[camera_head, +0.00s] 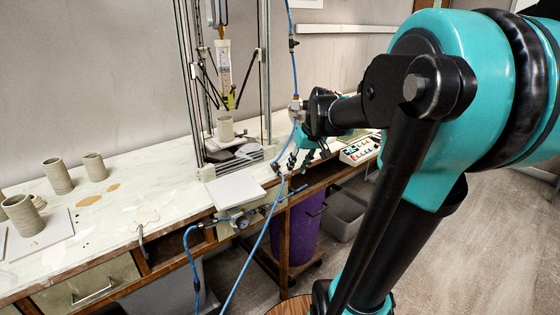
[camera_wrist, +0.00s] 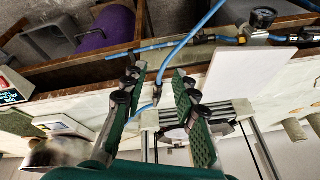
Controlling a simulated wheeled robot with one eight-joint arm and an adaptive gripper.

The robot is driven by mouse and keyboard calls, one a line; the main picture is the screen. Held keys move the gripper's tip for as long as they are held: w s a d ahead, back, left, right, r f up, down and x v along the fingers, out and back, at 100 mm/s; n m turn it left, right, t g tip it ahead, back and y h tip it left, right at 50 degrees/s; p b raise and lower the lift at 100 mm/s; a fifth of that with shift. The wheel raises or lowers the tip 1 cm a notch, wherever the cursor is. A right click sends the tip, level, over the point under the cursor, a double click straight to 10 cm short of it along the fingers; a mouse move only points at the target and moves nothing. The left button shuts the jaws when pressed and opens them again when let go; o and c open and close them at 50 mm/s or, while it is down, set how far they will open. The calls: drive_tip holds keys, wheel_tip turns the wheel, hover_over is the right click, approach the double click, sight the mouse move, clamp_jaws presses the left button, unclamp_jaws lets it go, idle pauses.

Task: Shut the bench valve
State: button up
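My gripper (camera_head: 296,165) is above the bench's front edge, near the fittings. Its green-padded fingers are apart and empty in the wrist view (camera_wrist: 158,76).
A blue hose (camera_head: 262,240) hangs in front of the bench and rises near my gripper. A metal-framed printer (camera_head: 228,90) stands behind a white board (camera_head: 236,190). A control box (camera_head: 358,152) is to the right. A purple bin (camera_head: 300,230) stands below.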

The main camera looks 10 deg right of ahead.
drive_tip(key=n+y, duration=0.1)
approach(278, 163)
drive_tip(key=x, duration=0.7)
drive_tip(key=shift+w+f, duration=0.1)
drive_tip(key=shift+f, duration=0.25)
clamp_jaws()
idle(0.3)
